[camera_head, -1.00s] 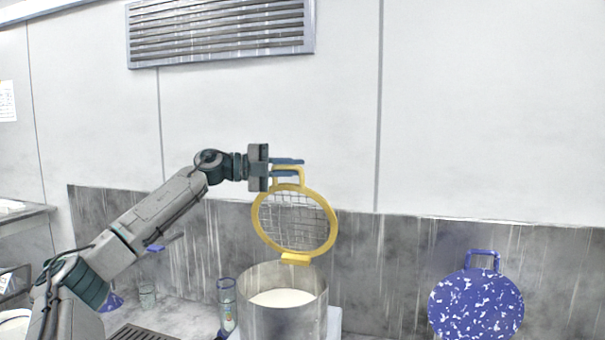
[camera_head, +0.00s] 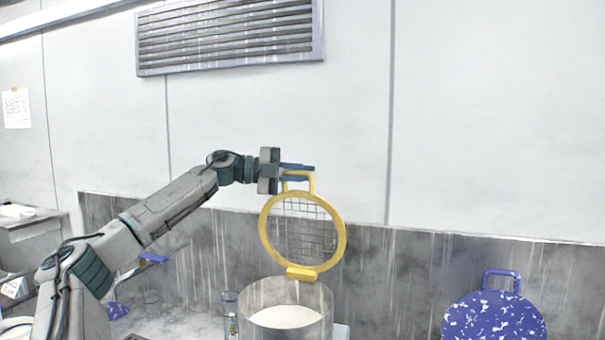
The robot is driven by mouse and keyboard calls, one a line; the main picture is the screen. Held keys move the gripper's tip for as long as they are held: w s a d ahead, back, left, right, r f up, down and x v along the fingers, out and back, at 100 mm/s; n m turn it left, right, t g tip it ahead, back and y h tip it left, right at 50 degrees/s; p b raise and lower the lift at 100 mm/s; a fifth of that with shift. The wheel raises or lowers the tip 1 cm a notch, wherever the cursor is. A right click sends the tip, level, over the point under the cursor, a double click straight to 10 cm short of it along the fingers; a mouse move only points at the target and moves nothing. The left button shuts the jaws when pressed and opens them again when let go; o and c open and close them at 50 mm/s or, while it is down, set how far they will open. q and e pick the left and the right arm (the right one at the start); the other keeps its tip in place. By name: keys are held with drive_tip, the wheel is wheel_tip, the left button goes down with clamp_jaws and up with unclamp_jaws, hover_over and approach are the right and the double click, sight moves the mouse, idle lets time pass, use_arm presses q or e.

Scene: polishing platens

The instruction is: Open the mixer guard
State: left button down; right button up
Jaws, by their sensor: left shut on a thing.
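The mixer guard (camera_head: 342,245) is a yellow ring with a wire mesh, a yellow handle (camera_head: 312,182) at its top and a yellow block at its foot. It stands nearly upright above the back rim of the grey mixer bowl (camera_head: 288,332). The bowl's mouth is uncovered and pale white contents (camera_head: 286,317) show inside. My left gripper (camera_head: 299,172) is shut on the guard's handle, coming in from the left. The exact contact between fingers and handle is small in the picture. My right gripper is not in view.
A blue speckled round board (camera_head: 493,322) with a handle leans at the right by the wall. A grey splashback (camera_head: 400,275) runs behind. The space above the bowl is free.

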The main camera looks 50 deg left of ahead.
use_arm(q)
drive_tip(key=shift+f, duration=0.2)
drive_tip(key=c, duration=1.5)
unclamp_jaws()
drive_tip(key=shift+w, duration=0.1)
drive_tip(key=shift+c, duration=0.2)
drive_tip(key=shift+o, duration=0.4)
drive_tip(key=shift+w+a+f, duration=0.15)
drive_tip(key=shift+w+a, duration=0.1)
drive_tip(key=shift+w, duration=0.05)
drive_tip(key=shift+s, duration=0.25)
drive_tip(key=shift+s+b, duration=0.2)
drive_tip(key=shift+b, duration=0.2)
drive_tip(key=b+v, duration=0.4)
drive_tip(key=shift+w+a+f+b, duration=0.1)
drive_tip(key=shift+a+f+b, duration=0.1)
drive_tip(key=shift+b, duration=0.1)
drive_tip(key=b+v, duration=0.3)
drive_tip(key=v, duration=0.3)
drive_tip(key=shift+r, duration=0.35)
